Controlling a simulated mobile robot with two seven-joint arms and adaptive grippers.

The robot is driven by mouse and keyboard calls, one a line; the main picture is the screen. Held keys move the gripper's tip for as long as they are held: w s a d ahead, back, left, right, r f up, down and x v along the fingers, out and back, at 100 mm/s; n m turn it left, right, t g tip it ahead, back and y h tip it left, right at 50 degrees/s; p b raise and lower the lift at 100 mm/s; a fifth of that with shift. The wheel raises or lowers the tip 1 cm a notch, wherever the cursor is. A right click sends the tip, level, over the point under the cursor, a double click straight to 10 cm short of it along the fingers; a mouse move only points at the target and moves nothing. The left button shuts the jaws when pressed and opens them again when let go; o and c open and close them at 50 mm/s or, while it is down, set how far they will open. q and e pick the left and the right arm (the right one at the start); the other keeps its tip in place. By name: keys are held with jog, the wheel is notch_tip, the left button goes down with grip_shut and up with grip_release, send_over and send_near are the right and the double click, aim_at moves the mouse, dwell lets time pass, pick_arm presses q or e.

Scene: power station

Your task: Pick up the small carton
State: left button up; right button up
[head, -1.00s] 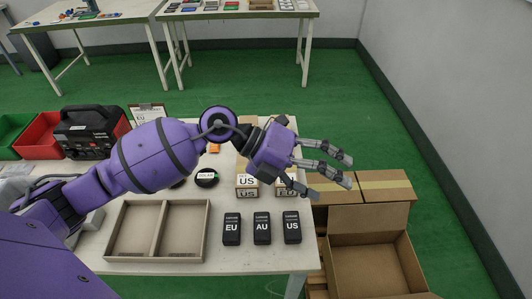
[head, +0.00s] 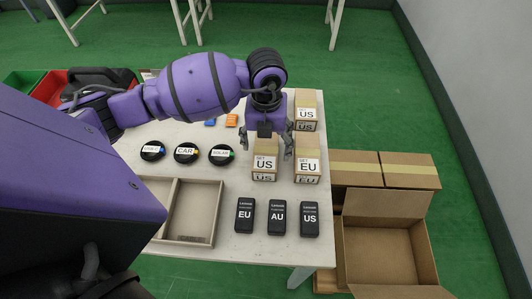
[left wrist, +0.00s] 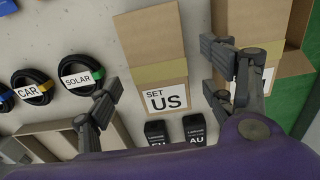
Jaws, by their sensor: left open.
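Three small cardboard cartons stand on the table. A carton labelled US (head: 265,170) is at the front left of the group, a carton labelled EU (head: 307,172) is to its right, and another US carton (head: 306,110) stands farther back. My left gripper (head: 270,143) is open, pointing down over the front US carton. In the left wrist view this carton, labelled SET US (left wrist: 165,98), lies between the spread fingers. The right-hand finger partly covers the carton beside it (left wrist: 266,78). I cannot tell whether the fingers touch either carton. My right gripper is not in view.
Three black adapters marked EU (head: 244,215), AU (head: 277,218) and US (head: 309,219) stand in front. Coiled cables, including one tagged SOLAR (head: 222,154), are to the left. A divided tray (head: 221,212) is at the front left. An open cardboard box (head: 345,245) is right of the table.

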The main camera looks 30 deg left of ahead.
aim_at(266, 150)
pick_arm(q)
notch_tip(266, 150, down, 3)
jog(key=shift+a, duration=0.1)
jog(key=shift+f, duration=0.1)
jog(key=shift+c, duration=0.4)
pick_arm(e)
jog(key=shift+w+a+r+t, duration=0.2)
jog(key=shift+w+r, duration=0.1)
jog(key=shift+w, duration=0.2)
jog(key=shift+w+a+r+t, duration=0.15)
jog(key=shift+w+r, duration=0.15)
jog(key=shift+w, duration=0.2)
